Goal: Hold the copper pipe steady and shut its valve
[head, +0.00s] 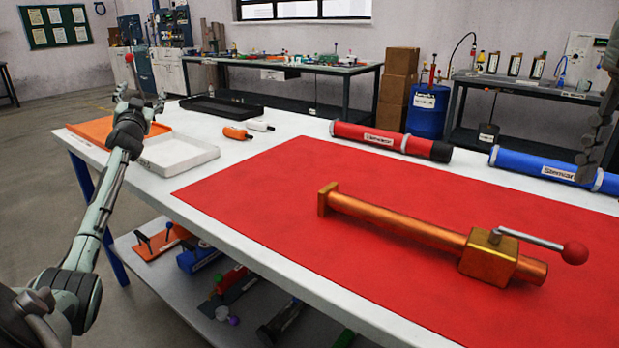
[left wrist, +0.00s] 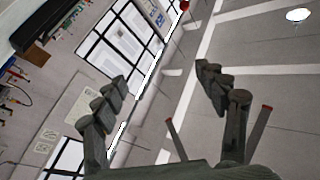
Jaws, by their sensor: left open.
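The copper pipe (head: 400,222) lies on the red mat (head: 290,220), running from a square end flange at left to the right front. Its valve block (head: 488,258) sits near the right end. A silver lever (head: 530,239) with a red ball knob (head: 575,252) extends rightward from the block, roughly along the pipe. My left gripper (head: 142,97) is raised near the table's far-left corner, well away from the pipe. In the left wrist view its fingers (left wrist: 161,74) are spread and empty. My right gripper (head: 590,165) shows partly at the right edge, above the blue tube; its jaw state is unclear.
A red tube (head: 375,137) and a blue tube (head: 545,165) lie behind the mat. The mat left of the pipe is clear.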

